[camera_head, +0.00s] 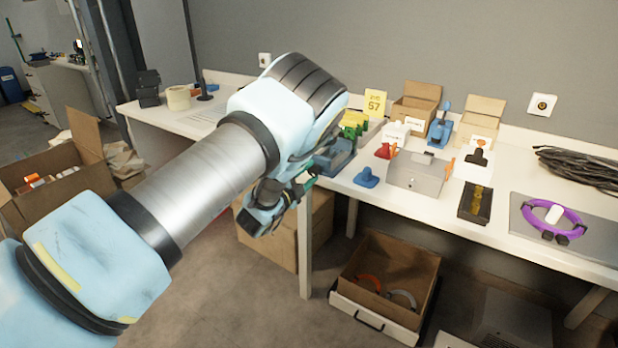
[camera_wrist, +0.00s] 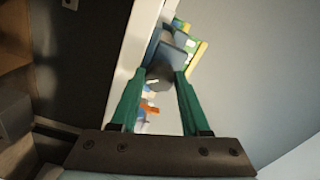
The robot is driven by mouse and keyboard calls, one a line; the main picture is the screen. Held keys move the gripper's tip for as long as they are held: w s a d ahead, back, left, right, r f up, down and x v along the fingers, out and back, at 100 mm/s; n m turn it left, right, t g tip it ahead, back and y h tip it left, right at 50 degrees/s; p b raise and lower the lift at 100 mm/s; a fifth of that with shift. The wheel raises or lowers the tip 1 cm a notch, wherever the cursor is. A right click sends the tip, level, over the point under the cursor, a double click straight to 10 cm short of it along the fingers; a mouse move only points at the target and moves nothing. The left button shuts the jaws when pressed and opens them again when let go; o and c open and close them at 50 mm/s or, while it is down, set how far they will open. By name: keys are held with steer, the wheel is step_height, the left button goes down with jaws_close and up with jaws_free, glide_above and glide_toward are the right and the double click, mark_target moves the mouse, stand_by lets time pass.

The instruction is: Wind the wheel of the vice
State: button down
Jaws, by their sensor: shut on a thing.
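The blue vice (camera_head: 338,157) stands at the front edge of the white bench in the head view, partly hidden behind my arm. In the wrist view the vice (camera_wrist: 178,50) shows beyond my fingertips, blue and grey. Its dark grey rounded wheel (camera_wrist: 160,76) sits between the tips. My gripper (camera_head: 310,181) is at the bench's front edge, against the near side of the vice. In the wrist view its two green fingers (camera_wrist: 164,82) are shut on the wheel. The head view hides the wheel and the contact.
Green and yellow pieces (camera_head: 354,122) stand just behind the vice. A blue knob-like piece (camera_head: 367,178) and a grey box (camera_head: 418,175) stand to its right. An open carton (camera_head: 385,270) lies below the bench, and another carton (camera_head: 50,165) stands at left.

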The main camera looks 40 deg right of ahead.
steer(key=n+b, duration=0.2)
steer(key=n, duration=0.2)
steer(key=shift+f+n, duration=0.15)
steer(key=shift+n, duration=0.25)
steer(key=n+b, duration=0.2)
steer(key=n, duration=0.2)
steer(key=shift+n+b, duration=0.3)
steer(key=shift+b, duration=0.05)
steer(key=n+b, duration=0.2)
steer(key=n, duration=0.2)
steer(key=shift+s+n+b, duration=0.1)
steer(key=shift+n+b, duration=0.85)
steer(key=shift+n, duration=0.95)
steer(key=shift+c, duration=1.9)
jaws_free()
